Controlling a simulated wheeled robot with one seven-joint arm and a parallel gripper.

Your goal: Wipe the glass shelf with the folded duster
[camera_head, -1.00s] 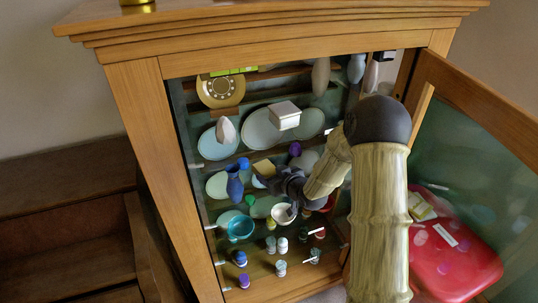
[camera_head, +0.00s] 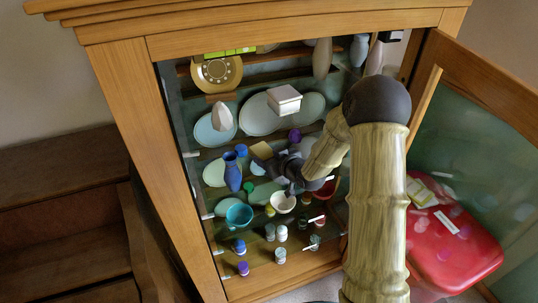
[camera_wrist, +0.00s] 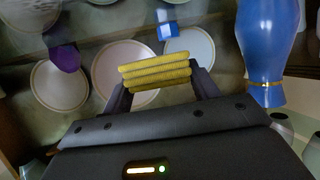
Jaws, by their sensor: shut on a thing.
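My gripper (camera_wrist: 160,85) is shut on the folded duster (camera_wrist: 155,71), a stack of yellow folds seen in the wrist view. In the head view my gripper (camera_head: 266,163) is inside the open cabinet, and the duster (camera_head: 261,149) shows as a small tan patch at its tip. The glass shelves (camera_head: 214,214) are clear and hard to make out; I cannot tell whether the duster touches one. A blue vase (camera_head: 232,172) stands left of my gripper in the head view and to the right in the wrist view (camera_wrist: 267,45).
A white bowl (camera_head: 283,203) and a teal bowl (camera_head: 239,215) sit below my gripper in the picture. Pale plates (camera_head: 262,115) stand behind. Several small jars line the lower level. The open glass door (camera_head: 470,160) is at right, beside my arm.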

